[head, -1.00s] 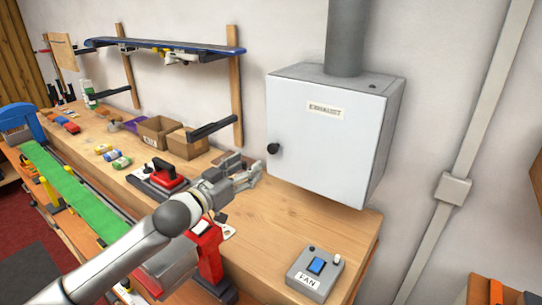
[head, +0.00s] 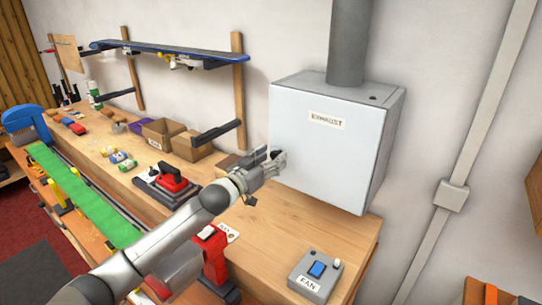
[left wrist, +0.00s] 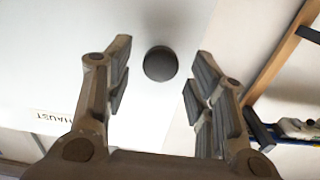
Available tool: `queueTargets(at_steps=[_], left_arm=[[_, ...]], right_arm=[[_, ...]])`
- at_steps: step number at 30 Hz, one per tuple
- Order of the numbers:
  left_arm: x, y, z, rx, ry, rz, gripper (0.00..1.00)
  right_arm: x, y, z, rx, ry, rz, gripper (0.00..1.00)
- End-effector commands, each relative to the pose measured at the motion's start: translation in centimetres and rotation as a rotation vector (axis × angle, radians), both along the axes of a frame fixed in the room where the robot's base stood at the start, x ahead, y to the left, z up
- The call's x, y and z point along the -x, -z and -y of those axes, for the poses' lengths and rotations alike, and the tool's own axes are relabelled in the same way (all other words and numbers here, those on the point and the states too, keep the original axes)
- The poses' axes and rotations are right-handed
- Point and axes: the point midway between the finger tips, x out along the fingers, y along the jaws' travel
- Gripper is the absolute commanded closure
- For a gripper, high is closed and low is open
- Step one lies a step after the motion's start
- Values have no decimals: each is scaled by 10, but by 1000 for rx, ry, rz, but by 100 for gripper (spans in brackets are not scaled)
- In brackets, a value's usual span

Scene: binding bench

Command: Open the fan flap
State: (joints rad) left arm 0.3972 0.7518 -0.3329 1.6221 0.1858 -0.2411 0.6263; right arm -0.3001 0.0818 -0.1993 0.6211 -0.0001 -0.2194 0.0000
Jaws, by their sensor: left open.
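The exhaust box (head: 325,150) is a white wall cabinet labelled EXHAUST, with its front door shut. Its round dark knob (left wrist: 160,63) shows in the left wrist view, ahead of and between my open fingers. In the head view my gripper hides most of the knob. My left gripper (head: 277,160) is at the left edge of the door, and its fingers are apart on either side of the knob in the wrist view (left wrist: 157,85). I cannot tell whether the fingers reach around it. The gripper holds nothing. My right gripper is not in view.
The wooden bench (head: 285,225) runs below the box. A grey FAN switch box (head: 314,276) with a blue button stands at its front right. A red-handled tool (head: 170,182), cardboard bins (head: 165,133) and a red clamp-like tool (head: 214,255) are near my left arm.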

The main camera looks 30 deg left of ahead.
Motion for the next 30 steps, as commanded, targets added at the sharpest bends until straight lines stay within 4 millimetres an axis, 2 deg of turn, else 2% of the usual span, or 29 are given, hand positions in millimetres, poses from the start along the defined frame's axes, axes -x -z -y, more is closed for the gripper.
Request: queueTargets(at_steps=[11, 23, 30], left_arm=[[-4, 0, 1, 0, 0, 0, 49], [-4, 0, 1, 0, 0, -1, 100], [-5, 1, 2, 1, 0, 0, 100]], right_arm=[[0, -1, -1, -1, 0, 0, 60], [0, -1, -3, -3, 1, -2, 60], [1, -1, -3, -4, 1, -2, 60]])
